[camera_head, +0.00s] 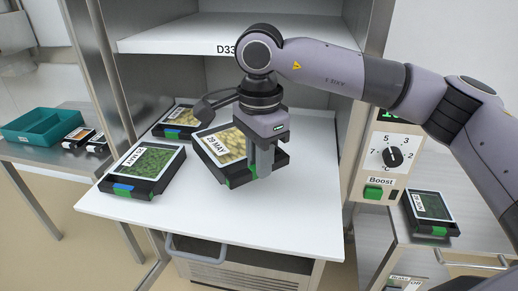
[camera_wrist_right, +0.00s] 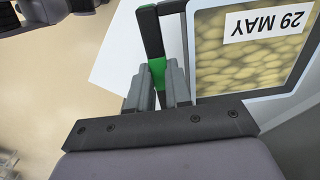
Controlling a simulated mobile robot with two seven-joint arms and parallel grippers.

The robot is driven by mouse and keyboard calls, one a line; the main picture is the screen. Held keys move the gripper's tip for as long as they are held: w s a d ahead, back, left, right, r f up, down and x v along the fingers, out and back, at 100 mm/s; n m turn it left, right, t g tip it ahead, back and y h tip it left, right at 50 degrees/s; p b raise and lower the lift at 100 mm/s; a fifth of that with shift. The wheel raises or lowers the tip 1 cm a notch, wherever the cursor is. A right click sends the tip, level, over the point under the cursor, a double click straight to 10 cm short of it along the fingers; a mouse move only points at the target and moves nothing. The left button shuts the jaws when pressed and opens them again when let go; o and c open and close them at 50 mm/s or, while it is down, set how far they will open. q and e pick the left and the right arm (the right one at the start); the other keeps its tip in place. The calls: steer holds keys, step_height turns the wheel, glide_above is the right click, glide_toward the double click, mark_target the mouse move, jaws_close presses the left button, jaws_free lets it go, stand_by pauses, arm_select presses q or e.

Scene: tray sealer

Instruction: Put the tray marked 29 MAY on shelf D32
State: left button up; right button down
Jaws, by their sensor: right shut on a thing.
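The tray marked 29 MAY (camera_head: 215,143), black with pale round food under film, is over the white lower surface (camera_head: 250,222). I cannot tell whether it touches that surface. In the right wrist view the tray's label (camera_wrist_right: 267,22) is upside down. My right gripper (camera_head: 262,165) is shut on the tray's near edge at a green part. In the right wrist view, its fingers (camera_wrist_right: 160,88) are on either side of that edge. A shelf above is labelled D33 (camera_head: 227,50). I see no D32 label. My left gripper is not in view.
A tray of green food (camera_head: 148,161) lies left on the white surface, with another tray (camera_head: 176,118) behind. A panel with a dial (camera_head: 393,156) stands right. A teal bin (camera_head: 45,124) stands far left. The surface's front is clear.

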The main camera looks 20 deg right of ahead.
steer(key=shift+s+f+b, duration=0.15)
steer(key=shift+f+b, duration=0.25)
steer(key=shift+f, duration=0.15)
steer(key=shift+f+b, duration=1.2)
steer(key=shift+f, duration=0.8)
steer(key=shift+f+b, duration=0.9)
steer(key=shift+f, duration=0.2)
steer(key=c, duration=1)
jaws_free()
steer(key=c, duration=0.3)
